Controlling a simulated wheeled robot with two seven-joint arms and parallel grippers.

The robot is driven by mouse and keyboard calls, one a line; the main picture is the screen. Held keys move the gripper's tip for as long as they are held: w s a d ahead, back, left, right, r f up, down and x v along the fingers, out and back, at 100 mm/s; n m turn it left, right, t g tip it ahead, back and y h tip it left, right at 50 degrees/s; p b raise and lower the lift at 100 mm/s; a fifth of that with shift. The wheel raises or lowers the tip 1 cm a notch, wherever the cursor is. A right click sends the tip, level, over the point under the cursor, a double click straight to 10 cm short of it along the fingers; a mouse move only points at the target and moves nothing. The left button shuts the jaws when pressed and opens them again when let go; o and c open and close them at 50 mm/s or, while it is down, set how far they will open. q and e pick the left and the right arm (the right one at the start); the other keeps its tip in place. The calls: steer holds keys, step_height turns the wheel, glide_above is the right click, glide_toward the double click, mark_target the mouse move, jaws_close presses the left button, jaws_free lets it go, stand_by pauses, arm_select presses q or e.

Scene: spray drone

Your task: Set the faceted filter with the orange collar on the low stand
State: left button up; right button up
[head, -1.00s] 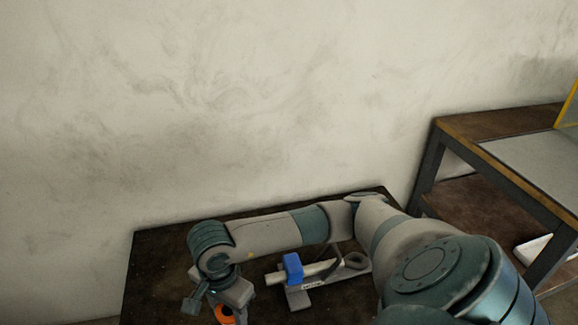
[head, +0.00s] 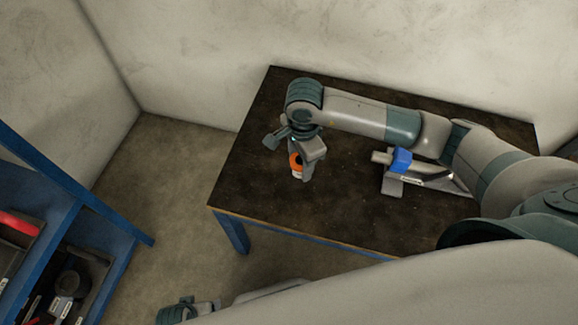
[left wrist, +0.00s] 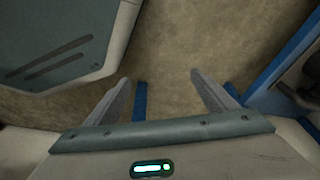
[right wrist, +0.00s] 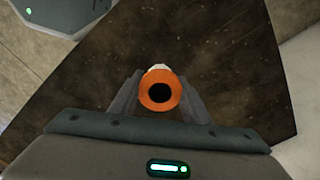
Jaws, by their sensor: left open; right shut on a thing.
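My right gripper (head: 294,164) is shut on the filter with the orange collar (head: 296,160), above the left part of the dark table. In the right wrist view the filter (right wrist: 158,90) sits between the fingers, its orange ring with a dark hole facing the camera and a pale part beyond. Its facets cannot be made out. A grey, low fixture (head: 391,187) with a blue clamp and a pale tube stands on the table, right of the gripper; I cannot tell whether it is the low stand. My left gripper (left wrist: 165,95) is open and empty over bare floor.
The dark table (head: 250,180) has free room around the held filter, with a wall behind it. A blue rack (head: 55,215) with dark bins and a red item (head: 18,223) stands at the left. Bare floor (head: 170,180) lies between rack and table.

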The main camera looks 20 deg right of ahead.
steer(key=shift+w+a+f, duration=0.8)
steer(key=shift+w+a, duration=0.1)
steer(key=shift+w, duration=0.05)
steer(key=shift+w+a+f, duration=0.2)
steer(key=shift+w+a, duration=0.05)
steer(key=shift+w+f, duration=0.1)
arm_select(q)
steer(key=shift+s+a+f, duration=0.1)
steer(key=shift+s+f, duration=0.1)
steer(key=shift+f, duration=0.35)
